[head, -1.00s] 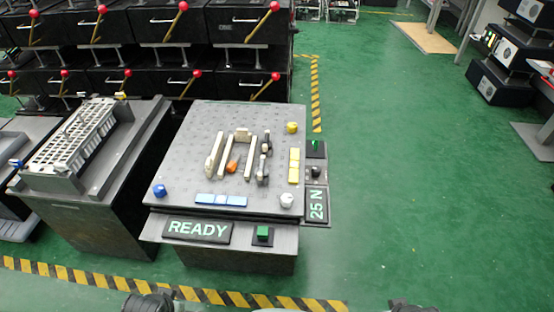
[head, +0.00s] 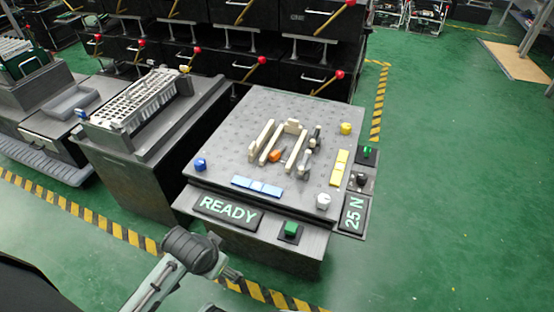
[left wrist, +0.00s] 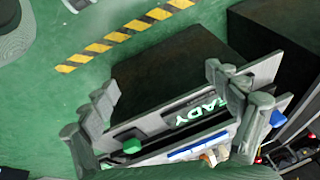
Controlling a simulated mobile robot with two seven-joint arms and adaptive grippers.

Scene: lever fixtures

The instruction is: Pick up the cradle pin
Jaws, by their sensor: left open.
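The cream cradle (head: 291,127) stands on the grey perforated top of a workstation in the head view. It has several upright bars. A small orange piece (head: 275,155) lies low between the bars; I cannot tell for sure whether it is the cradle pin. Dark grey upright parts (head: 306,160) stand at the cradle's right side. In the left wrist view my left gripper (left wrist: 162,80) has its two fingers wide apart with nothing between them. It is short of the station's front side, well away from the cradle. My right gripper is out of view.
The station carries a READY sign (head: 228,209), a green button (head: 291,229), a blue knob (head: 200,164), a white knob (head: 323,201) and a 25 N display (head: 354,214). A bench with a white rack (head: 135,100) stands to the left.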

